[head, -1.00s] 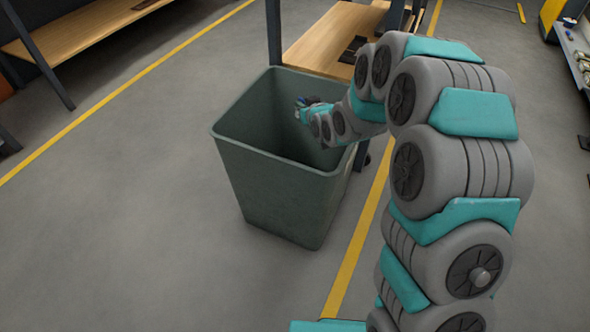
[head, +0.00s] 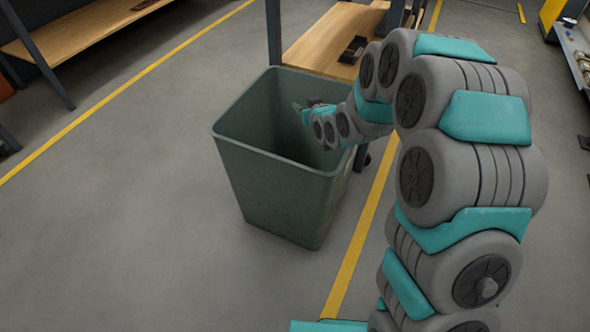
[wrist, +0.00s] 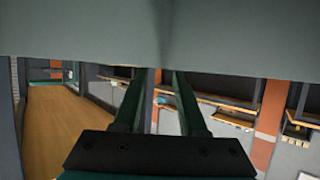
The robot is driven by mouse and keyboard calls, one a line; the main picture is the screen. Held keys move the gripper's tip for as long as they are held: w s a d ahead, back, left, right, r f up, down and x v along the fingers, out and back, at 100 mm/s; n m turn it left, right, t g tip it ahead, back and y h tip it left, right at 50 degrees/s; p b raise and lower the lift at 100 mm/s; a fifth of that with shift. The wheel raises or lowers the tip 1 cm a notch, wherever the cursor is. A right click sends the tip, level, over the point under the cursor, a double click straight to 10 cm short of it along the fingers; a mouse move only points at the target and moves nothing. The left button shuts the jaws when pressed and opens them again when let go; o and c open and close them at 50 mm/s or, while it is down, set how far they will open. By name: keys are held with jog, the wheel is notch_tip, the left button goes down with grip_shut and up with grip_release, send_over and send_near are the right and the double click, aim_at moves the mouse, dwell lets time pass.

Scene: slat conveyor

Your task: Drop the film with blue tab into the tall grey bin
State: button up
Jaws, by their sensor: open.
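The tall grey bin (head: 265,185) stands upright on the floor in the middle of the head view, its mouth open upward. My gripper (head: 298,107) is at the bin's mouth, toward its far right side, with my arm reaching over the right rim. In the wrist view my gripper's two green fingers (wrist: 158,105) are apart with nothing seen between them. A broad grey-green surface fills the top of that view. I cannot make out the film with blue tab in either view now. The bin's floor is hidden by its front wall and shadow.
A wooden-topped bench (head: 320,40) stands just behind the bin, with a dark object (head: 354,49) on it. Another wooden bench (head: 75,42) is at the upper left. A yellow floor line (head: 350,262) runs right of the bin. The floor to the left is clear.

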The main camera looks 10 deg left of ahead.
jog(key=v, duration=0.6)
jog(key=shift+s+b, duration=0.15)
jog(key=shift+b, duration=0.2)
jog(key=shift+d+r, duration=0.1)
